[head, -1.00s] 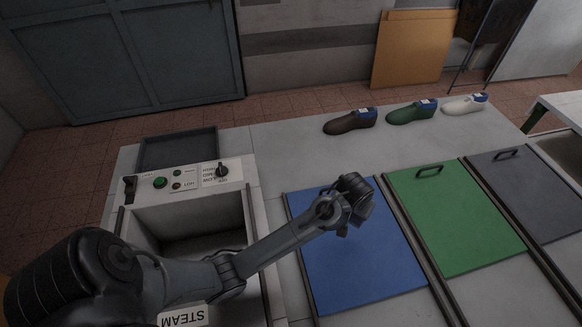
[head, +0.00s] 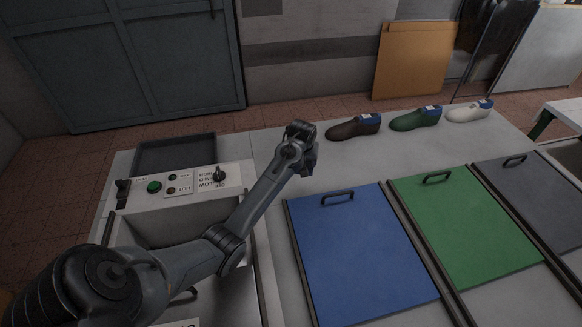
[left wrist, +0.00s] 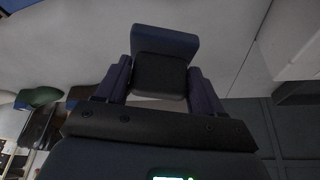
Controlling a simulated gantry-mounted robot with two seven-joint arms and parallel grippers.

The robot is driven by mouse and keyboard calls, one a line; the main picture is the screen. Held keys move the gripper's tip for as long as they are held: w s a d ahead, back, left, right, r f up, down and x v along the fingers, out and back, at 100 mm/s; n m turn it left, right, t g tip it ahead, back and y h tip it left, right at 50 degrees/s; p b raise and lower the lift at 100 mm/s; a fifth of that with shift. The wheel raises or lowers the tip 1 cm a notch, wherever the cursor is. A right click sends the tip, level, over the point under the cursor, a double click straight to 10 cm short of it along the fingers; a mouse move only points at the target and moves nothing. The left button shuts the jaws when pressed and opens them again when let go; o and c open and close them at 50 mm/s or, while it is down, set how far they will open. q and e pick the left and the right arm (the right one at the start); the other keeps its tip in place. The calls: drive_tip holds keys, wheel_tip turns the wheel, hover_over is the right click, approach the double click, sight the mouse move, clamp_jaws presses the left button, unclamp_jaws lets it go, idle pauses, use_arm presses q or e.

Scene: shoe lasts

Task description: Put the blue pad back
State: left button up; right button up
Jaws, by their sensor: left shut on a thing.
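My left gripper (head: 309,163) is above the pale worktop, beyond the far edge of the large blue panel (head: 362,258). In the left wrist view the gripper (left wrist: 163,82) is shut on a small dark block (left wrist: 164,45) with a dark blue face and a blackish lower part. I cannot tell for sure whether this block is the blue pad. In the head view the block is hardly distinguishable from the dark gripper. The blue panel lies flat with a black handle (head: 337,197) at its far end. My right gripper is not in view.
Brown (head: 353,127), green (head: 415,120) and white (head: 468,112) lasts with blue tops stand at the worktop's back. Green (head: 460,230) and grey (head: 530,190) panels lie right of the blue one. A control panel (head: 180,185) and dark tray (head: 176,153) are at left.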

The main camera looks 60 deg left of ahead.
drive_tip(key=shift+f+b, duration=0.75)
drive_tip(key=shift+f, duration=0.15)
use_arm(q)
drive_tip(key=shift+w+a+f+b, duration=0.1)
drive_tip(key=shift+a+f+b, duration=0.1)
drive_tip(key=shift+a+f, duration=2.05)
drive_tip(key=shift+w+a+f+b, duration=0.1)
drive_tip(key=shift+a+f+b, duration=0.1)
drive_tip(key=shift+a+f, duration=2)
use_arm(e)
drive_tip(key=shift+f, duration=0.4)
use_arm(q)
drive_tip(key=shift+d+f, duration=0.15)
drive_tip(key=shift+f, duration=0.1)
drive_tip(key=o, duration=1.2)
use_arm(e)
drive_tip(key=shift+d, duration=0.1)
use_arm(q)
drive_tip(key=shift+s+d+r, duration=0.1)
drive_tip(key=shift+s+r, duration=0.05)
drive_tip(key=shift+r, duration=0.35)
use_arm(e)
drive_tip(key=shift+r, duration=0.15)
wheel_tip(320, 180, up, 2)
drive_tip(key=p, duration=0.2)
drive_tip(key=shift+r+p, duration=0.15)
drive_tip(key=shift+p, duration=0.15)
use_arm(q)
drive_tip(key=v, duration=1.1)
